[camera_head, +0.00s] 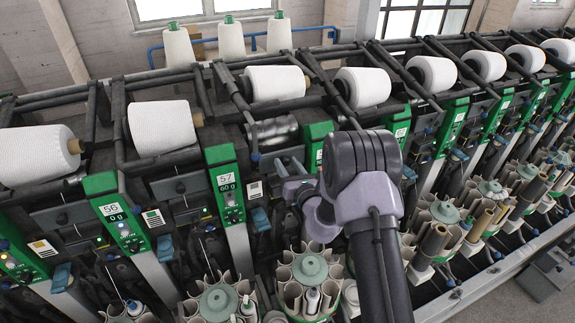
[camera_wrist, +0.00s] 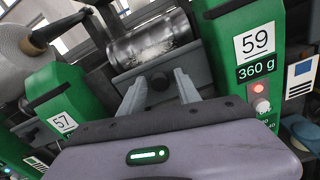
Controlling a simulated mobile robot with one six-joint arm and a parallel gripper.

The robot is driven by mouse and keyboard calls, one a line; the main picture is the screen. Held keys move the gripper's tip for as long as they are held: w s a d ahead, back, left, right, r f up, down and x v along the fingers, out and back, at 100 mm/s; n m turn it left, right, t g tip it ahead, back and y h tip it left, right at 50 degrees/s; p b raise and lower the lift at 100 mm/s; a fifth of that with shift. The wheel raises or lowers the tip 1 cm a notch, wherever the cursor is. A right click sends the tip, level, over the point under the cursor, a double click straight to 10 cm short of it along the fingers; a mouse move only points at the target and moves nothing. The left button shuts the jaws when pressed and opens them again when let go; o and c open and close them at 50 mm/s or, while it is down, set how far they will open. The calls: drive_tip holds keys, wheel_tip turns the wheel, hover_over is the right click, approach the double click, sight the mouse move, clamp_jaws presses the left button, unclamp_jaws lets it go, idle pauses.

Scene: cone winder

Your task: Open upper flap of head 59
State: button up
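The green panel of head 59 (camera_wrist: 257,60) reads 59 and 360 g and shows a lit red button. To its left, under a shiny metal drum (camera_wrist: 150,42), is a grey flap (camera_wrist: 128,76) with a dark round knob (camera_wrist: 160,82). The flap appears closed. My gripper (camera_wrist: 160,78) has its two grey fingers apart, one on each side of the knob in the picture; I cannot tell whether they touch it. In the head view my gripper (camera_head: 289,167) is in front of the machine below the drum (camera_head: 273,131), and my wrist hides part of this head.
Head 57's panel (camera_head: 226,182) stands left of my gripper. White yarn cones (camera_head: 275,83) lie along the upper row. Round bobbin magazines (camera_head: 309,272) line the front below. Head 59's panel (camera_head: 318,137) is close behind my wrist.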

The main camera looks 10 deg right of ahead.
clamp_jaws()
idle(1.2)
